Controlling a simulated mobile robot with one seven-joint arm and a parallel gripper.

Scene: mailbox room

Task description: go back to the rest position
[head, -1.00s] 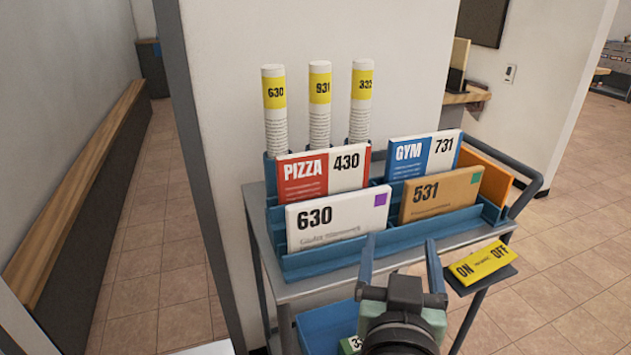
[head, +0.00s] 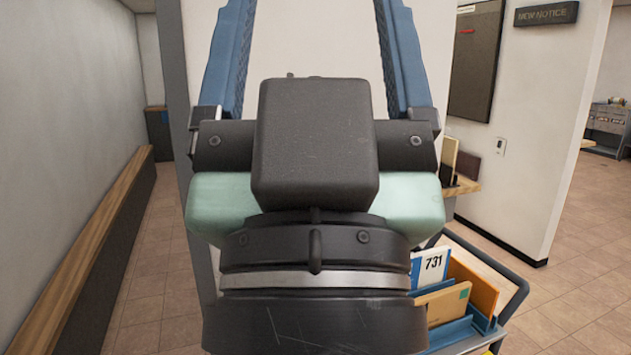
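My gripper (head: 305,30) is raised close in front of the head camera and fills the middle of the view. Its two blue fingers point up and stand wide apart, with only the pale wall between them. The fingertips run past the top edge of the picture. Nothing shows between the parts of the fingers in view. The gripper's body hides most of the mail cart.
The blue mail rack (head: 468,327) on the cart shows at lower right, with a blue-white 731 mailer (head: 430,263), a tan envelope (head: 445,303) and an orange one (head: 474,288). A wooden-topped ledge (head: 85,265) runs along the left wall. Tiled floor is free at right.

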